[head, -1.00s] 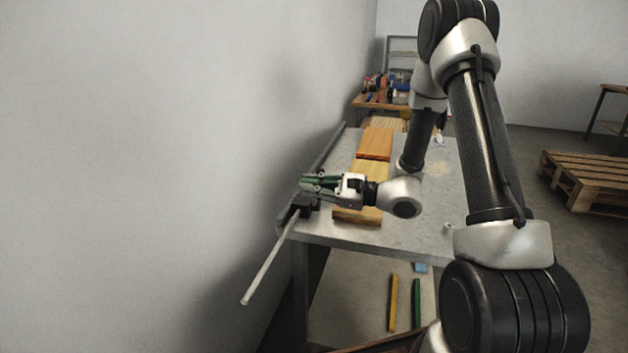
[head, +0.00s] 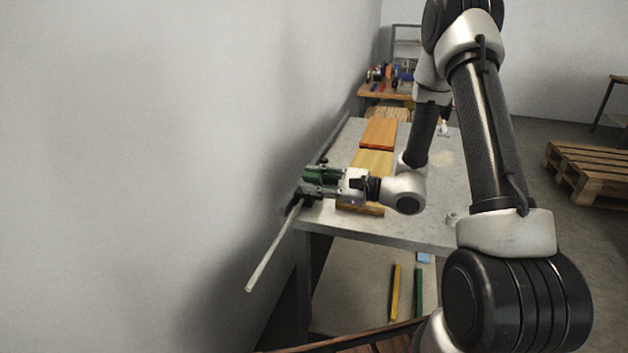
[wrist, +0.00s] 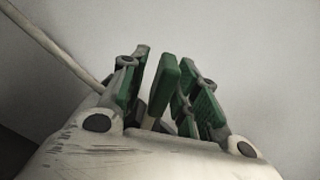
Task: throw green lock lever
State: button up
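The green lock lever (wrist: 164,84) shows in the wrist view as a green grip on a pale stem, standing between the two fingers of my gripper (wrist: 163,95). The fingers have green pads and are apart, one on each side of the lever. A gap shows between the lever and the left finger; the right finger is very close to it, and I cannot tell whether they touch. In the head view my gripper (head: 318,181) is at the bench's left edge, pointing at the wall. There the lever cannot be told apart from the green fingers.
A pale rod (head: 273,247) slopes down from a dark bracket near my gripper, and also shows in the wrist view (wrist: 52,45). The grey bench (head: 400,228) carries an orange board (head: 378,133) and a yellowish board (head: 373,163). The wall (head: 150,150) is close on the left.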

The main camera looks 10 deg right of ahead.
jog(key=v, duration=1.2)
dwell(0.4)
